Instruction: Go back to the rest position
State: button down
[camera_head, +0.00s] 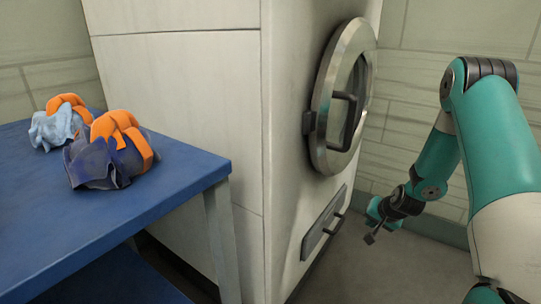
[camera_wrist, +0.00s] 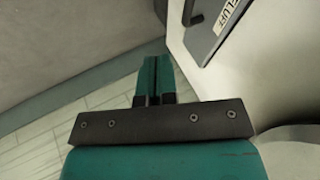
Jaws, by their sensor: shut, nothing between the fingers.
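My gripper (camera_head: 370,238) hangs low at the end of my teal and white arm, right of the dryer-like machine in the head view. In the wrist view my gripper (camera_wrist: 153,66) shows its two teal fingers close together, with nothing between them. It points down toward the floor, apart from the machine. No object touches it in either view.
A white machine (camera_head: 185,110) has a round metal door (camera_head: 322,110), which looks shut, and a lower panel (camera_head: 322,225) with a handle.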

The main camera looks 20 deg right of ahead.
jog(key=s+a+r+n+g+y, duration=0.1)
jog(key=s+a+r+n, duration=0.15)
jog(key=a+r, duration=0.5)
jog(key=s+a+r+n+g, duration=0.1)
jog(key=a+r+n, duration=0.3)
jog(key=a+r, duration=0.3)
jog(key=s+a+r+n+g+y+p, duration=0.1)
jog(key=s+a+r+n+g+y, duration=0.1)
jog(key=s+a+r+n, duration=0.75)
jog(key=s+a+r+n+g+y, duration=0.25)
jog(key=s+a+r, duration=0.35)
jog(key=s+a, duration=0.75)
notch_tip(320, 180, up, 35)
jog(key=w+m+p, duration=0.1)
jog(key=p, duration=3.4)
jog(key=shift+w+a+h, duration=0.15)
jog(key=shift+w+h, duration=0.1)
jog(key=shift+h, duration=0.1)
